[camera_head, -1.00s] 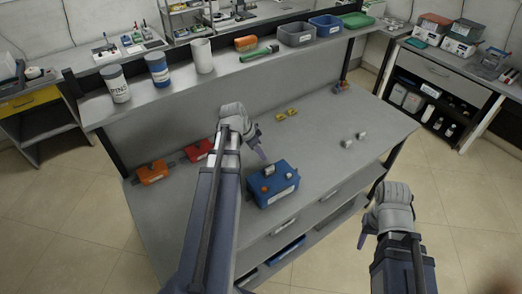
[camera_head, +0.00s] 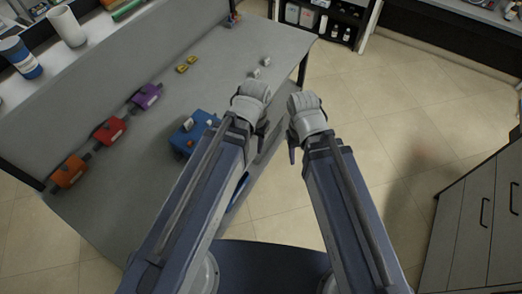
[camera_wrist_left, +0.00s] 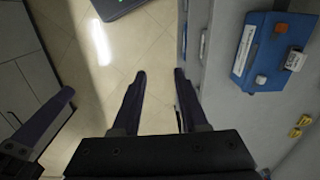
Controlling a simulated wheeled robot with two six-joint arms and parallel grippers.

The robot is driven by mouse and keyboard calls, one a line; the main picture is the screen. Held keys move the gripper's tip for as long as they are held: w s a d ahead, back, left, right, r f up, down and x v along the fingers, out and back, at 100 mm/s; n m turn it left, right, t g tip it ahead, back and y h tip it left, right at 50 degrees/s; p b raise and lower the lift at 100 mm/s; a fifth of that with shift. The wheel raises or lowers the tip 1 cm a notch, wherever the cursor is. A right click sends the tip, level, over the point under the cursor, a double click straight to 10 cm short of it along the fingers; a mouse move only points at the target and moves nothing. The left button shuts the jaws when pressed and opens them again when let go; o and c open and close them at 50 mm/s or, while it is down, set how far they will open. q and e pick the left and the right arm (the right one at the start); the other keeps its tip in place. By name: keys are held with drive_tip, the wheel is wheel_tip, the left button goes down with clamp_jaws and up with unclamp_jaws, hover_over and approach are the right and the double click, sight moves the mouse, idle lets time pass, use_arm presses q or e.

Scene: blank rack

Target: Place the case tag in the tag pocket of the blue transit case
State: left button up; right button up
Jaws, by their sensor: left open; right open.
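The blue transit case (camera_head: 187,137) sits near the table's front edge, left of my grippers; its body also shows at upper right in the left wrist view (camera_wrist_left: 268,45). It bears orange parts, a pale block on top and a white label on its side. I cannot make out its pocket or tell which item is the case tag. My left gripper (camera_head: 258,132) is open and empty; in the left wrist view its fingers (camera_wrist_left: 160,78) are apart over the floor, beyond the table's edge. My right gripper (camera_head: 293,148) is open and empty beside it, over the floor.
Yellow pieces (camera_head: 187,64) and small pale pieces (camera_head: 260,68) lie farther along. A shelf with containers stands behind. A drawer cabinet (camera_head: 478,215) is at right.

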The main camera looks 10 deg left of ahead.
use_arm(q)
drive_tip(key=s+d, duration=0.2)
drive_tip(key=shift+s+d+y, duration=0.3)
drive_tip(key=shift+d, duration=0.05)
wheel_tip(320, 180, down, 13)
drive_tip(key=b, duration=1.3)
